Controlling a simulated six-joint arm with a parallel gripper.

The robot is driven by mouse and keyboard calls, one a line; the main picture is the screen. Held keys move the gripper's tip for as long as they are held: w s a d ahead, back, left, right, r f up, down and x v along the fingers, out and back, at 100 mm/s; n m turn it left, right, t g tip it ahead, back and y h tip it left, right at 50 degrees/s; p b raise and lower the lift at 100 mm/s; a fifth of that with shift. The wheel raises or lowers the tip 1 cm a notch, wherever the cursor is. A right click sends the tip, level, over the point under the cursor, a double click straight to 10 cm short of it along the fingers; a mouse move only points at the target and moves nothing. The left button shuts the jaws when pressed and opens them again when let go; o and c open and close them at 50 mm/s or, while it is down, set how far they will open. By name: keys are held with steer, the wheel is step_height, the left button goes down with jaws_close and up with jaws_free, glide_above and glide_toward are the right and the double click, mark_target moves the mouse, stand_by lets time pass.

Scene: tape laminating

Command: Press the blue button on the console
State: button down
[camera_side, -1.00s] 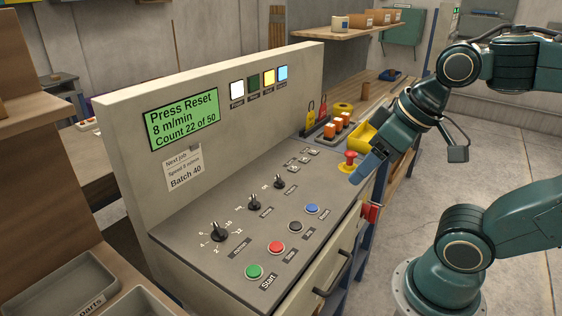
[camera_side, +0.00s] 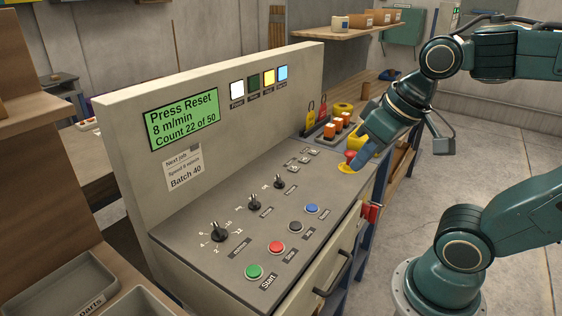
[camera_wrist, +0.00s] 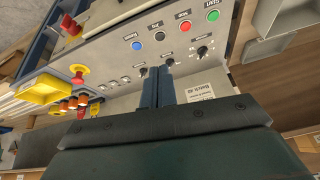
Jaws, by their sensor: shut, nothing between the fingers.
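The blue button (camera_side: 312,208) is on the console's sloping panel (camera_side: 215,270), at the far end of a row with black, red and green buttons. It also shows in the wrist view (camera_wrist: 137,46), left of the black button. My gripper (camera_side: 365,147) is shut and empty, above the far right part of the panel by the red emergency stop (camera_side: 351,155), apart from the blue button. In the wrist view the closed fingers (camera_wrist: 157,75) point towards the panel. The display (camera_side: 184,120) reads "Press Reset, 8 m/min, Count 22 of 50".
Three black knobs (camera_side: 254,201) stand up from the panel. Padlocks, orange-topped items (camera_side: 336,126) and a yellow bin (camera_wrist: 43,88) lie beyond the emergency stop. The space above the button row is clear.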

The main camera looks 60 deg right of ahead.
steer(key=w+d+f+m+g, duration=0.1)
steer(key=w+d+m+g, duration=0.25)
steer(key=w+m, duration=0.4)
steer(key=m+g, duration=0.2)
steer(key=m, duration=0.7)
glide_above(311, 207)
steer(key=shift+f, duration=2.8)
steer(key=shift+f, duration=0.1)
step_height(311, 207, down, 14)
steer(key=shift+r, duration=0.1)
